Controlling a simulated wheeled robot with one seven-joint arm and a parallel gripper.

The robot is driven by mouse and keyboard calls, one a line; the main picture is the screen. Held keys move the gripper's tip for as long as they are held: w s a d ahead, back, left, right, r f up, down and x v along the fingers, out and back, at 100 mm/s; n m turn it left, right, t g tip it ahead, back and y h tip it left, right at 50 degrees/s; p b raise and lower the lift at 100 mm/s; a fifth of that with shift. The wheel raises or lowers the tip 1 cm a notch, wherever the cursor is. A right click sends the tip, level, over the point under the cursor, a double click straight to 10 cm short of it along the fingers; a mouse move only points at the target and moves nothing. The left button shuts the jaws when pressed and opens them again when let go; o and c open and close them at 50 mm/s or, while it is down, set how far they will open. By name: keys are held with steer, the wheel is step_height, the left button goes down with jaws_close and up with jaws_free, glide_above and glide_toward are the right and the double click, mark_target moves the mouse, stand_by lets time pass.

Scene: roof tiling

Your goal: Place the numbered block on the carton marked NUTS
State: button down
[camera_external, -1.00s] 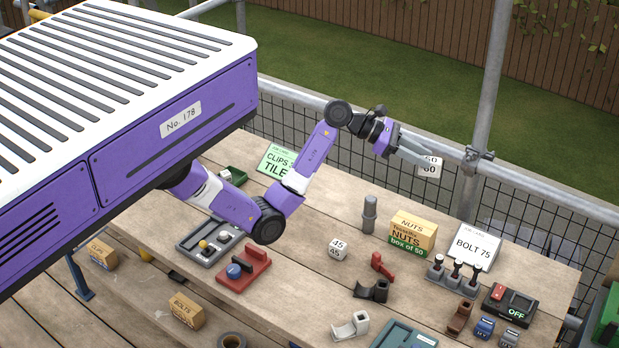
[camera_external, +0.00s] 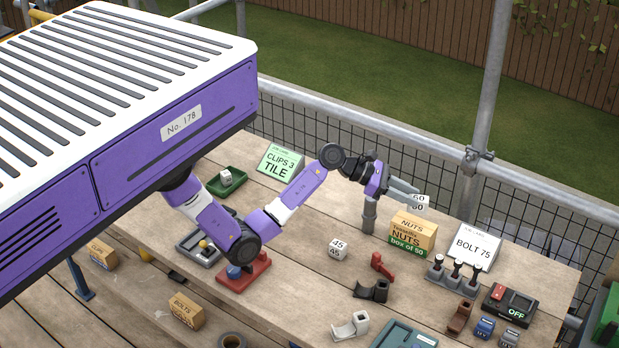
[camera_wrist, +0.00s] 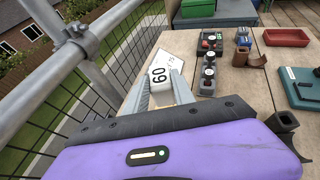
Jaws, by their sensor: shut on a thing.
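The numbered block (camera_external: 419,203) is a white cube marked 60. My gripper (camera_external: 411,200) is shut on it and holds it in the air, just above and slightly behind the top of the carton marked NUTS (camera_external: 407,241). A small gap seems to show between block and carton. The carton is tan with a green band reading "box of 50" and stands upright on the bench. In the wrist view the block (camera_wrist: 158,75) sits between my two fingers, and the carton is not clearly seen.
A grey post (camera_external: 369,214) stands left of the carton. The BOLT 75 sign (camera_external: 473,245) and several dark-knobbed pegs on a stand (camera_external: 455,273) are to its right. A second white block marked 45 (camera_external: 338,249) lies in front. A scaffold rail (camera_external: 530,197) runs behind the bench.

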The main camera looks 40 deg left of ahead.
steer(key=shift+f, duration=2.3)
steer(key=c, duration=1.1)
jaws_free()
steer(key=shift+f, duration=0.1)
steer(key=shift+o, duration=0.2)
steer(key=shift+a+r, duration=0.15)
steer(key=shift+r, duration=0.05)
steer(key=v, duration=1.1)
steer(key=shift+s+a, duration=0.2)
steer(key=shift+a, duration=0.05)
steer(key=shift+r, duration=0.1)
